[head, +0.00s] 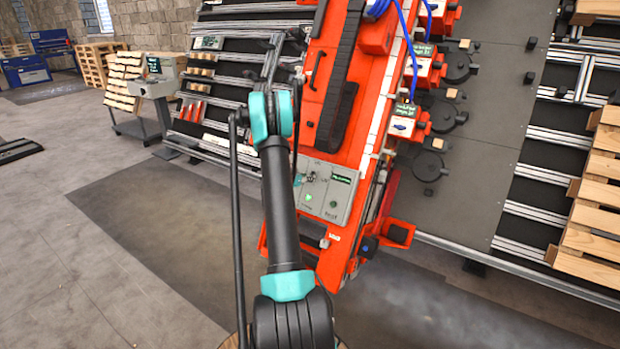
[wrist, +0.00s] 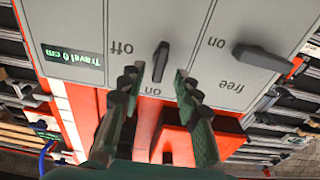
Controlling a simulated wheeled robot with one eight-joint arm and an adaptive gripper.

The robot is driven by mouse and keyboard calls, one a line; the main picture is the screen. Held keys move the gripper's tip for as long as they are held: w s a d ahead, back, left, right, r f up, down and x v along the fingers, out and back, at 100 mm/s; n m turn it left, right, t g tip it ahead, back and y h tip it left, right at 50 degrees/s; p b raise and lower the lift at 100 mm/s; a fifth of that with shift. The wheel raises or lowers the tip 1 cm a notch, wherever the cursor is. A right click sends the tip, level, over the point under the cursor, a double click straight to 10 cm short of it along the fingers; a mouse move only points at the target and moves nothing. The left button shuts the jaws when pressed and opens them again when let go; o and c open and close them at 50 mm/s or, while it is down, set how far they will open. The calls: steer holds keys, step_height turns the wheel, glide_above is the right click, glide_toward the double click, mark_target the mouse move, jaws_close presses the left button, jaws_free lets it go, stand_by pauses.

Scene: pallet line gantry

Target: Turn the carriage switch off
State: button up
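In the wrist view a grey panel (wrist: 185,22) shows upside down. A dark switch knob (wrist: 160,62) stands on it between the labels "off" and "on". Its narrow end points toward "on" at the bottom of the picture. My gripper (wrist: 157,78) is open, with one finger on each side of the knob's lower end. I cannot tell whether either finger touches it. In the head view the panel (head: 345,200) is on the orange machine, and my arm partly hides its left side.
A second dark knob (wrist: 262,62), with labels "on" and "free", is to the right in the wrist view. A green display (wrist: 75,56) reads "Travel 0 cm". An orange block (wrist: 185,138) lies below the panel edge. Blue cables (head: 408,40) hang along the machine (head: 340,240).

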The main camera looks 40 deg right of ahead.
steer(key=shift+x, duration=1.7)
jaws_close()
